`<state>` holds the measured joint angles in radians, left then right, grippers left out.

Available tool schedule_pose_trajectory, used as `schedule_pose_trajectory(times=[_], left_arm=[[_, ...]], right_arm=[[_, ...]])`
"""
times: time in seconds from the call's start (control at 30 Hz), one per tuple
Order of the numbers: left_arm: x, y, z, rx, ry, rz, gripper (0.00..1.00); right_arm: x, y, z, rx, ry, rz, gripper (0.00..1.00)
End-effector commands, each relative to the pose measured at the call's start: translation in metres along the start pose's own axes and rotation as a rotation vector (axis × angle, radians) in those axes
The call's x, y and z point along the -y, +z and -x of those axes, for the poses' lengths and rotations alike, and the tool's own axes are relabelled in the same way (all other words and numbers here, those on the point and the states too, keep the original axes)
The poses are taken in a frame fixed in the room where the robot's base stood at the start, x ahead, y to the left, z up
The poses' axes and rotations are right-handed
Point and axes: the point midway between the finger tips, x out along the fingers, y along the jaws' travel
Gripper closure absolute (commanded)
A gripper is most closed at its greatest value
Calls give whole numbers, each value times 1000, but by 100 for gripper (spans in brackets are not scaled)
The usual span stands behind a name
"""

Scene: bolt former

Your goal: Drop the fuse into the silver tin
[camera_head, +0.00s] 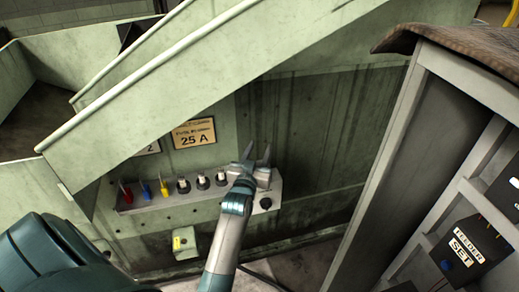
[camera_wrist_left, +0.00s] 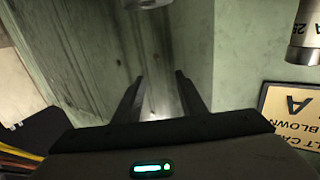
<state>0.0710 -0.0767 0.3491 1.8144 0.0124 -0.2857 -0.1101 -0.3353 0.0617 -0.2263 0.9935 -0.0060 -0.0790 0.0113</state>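My left gripper (camera_head: 256,154) is at the right end of the pale rail in the head view, fingers pointing up and spread apart. In the left wrist view the two dark fingers (camera_wrist_left: 160,90) are apart with nothing between them. A cylinder with a metal end cap and a partly visible "25" marking, likely a fuse (camera_wrist_left: 306,38), is at the top right of that view, off to the side of the fingers. A second silvery round end (camera_wrist_left: 147,3) is cut off at the top edge. I cannot pick out a silver tin. My right gripper is not in view.
The rail (camera_head: 155,203) holds red, yellow and blue-handled items and several black-and-white pieces (camera_head: 203,182). A "25 A" plate (camera_head: 194,133) is above it. A green sloping guard (camera_head: 160,95) overhangs it. A grey cabinet (camera_head: 400,150) stands at right.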

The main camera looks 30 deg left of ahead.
Motion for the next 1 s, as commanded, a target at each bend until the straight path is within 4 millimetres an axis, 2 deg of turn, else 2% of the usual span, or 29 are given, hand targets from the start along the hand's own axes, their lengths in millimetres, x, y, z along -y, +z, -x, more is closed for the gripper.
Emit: schedule_pose_trajectory(times=[0.43, 0.57, 0.63, 0.77, 0.87, 1.0], left_arm=[[-1, 2, 2, 7, 3, -3, 62], [-6, 12, 13, 52, 25, -18, 62], [-10, 24, 25, 102, 46, -33, 62], [-24, 53, 62, 240, 106, -72, 62], [-36, 83, 108, 385, 163, -113, 62], [-49, 121, 186, 607, 242, -174, 62]], right_arm=[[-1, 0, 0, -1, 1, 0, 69], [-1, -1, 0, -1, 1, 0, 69], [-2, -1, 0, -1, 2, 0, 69], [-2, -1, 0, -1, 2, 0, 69], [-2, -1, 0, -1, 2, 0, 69], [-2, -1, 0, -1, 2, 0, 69]])
